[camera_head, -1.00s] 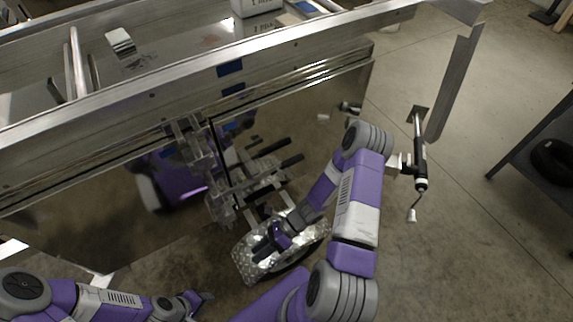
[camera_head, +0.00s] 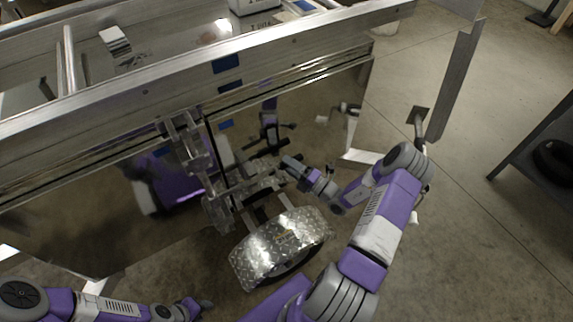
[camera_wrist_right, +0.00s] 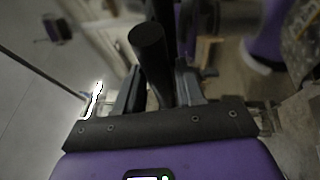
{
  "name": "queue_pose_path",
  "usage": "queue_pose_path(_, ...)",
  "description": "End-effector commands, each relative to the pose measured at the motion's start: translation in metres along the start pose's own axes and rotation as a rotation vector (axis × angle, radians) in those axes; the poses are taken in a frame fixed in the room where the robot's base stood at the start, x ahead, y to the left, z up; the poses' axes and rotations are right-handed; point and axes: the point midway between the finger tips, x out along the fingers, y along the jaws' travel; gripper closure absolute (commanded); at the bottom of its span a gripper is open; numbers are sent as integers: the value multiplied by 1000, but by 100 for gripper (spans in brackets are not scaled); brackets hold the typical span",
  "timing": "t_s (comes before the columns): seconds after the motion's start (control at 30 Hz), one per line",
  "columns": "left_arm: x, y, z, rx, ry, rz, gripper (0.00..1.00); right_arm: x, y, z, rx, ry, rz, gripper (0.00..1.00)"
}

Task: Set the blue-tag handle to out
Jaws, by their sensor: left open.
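Black-gripped handles (camera_head: 268,146) stick out from the metal linkage on the trailer's side, above the wheel. Small blue patches (camera_head: 226,124) show on the shiny panel behind them; I cannot tell which handle carries the blue tag. My right gripper (camera_head: 289,162) is at the outer end of these handles in the head view. In the right wrist view, a black round grip (camera_wrist_right: 149,50) stands between my right gripper's two fingers (camera_wrist_right: 158,88); whether they press on it is unclear. My left gripper (camera_head: 205,304) is open and empty at the bottom, away from the trailer.
A diamond-plate fender (camera_head: 275,243) over a wheel lies just below the linkage. The trailer's top rail (camera_head: 180,83) runs across above. The side panel is mirror-like and reflects purple parts of me.

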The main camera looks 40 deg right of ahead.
Motion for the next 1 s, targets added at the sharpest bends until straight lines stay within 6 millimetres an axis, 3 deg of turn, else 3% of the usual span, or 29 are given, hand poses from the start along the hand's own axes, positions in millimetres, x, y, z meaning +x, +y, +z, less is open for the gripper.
queue_pose_path(0.13, 3, -1, 0, 0, 0, 0, 57, 11, 0, 0, -1, 2, 1, 62)
queue_pose_path(0.4, 3, -1, 0, 0, 0, 0, 57, 13, 0, 0, -1, 1, 0, 62)
queue_pose_path(0.67, 3, -1, 0, 0, 0, 0, 57, 13, 0, 0, -1, 2, 0, 100)
queue_pose_path(1.0, 0, 0, 0, 0, 0, 0, 57, 15, 1, -5, 1, -1, 0, 100)
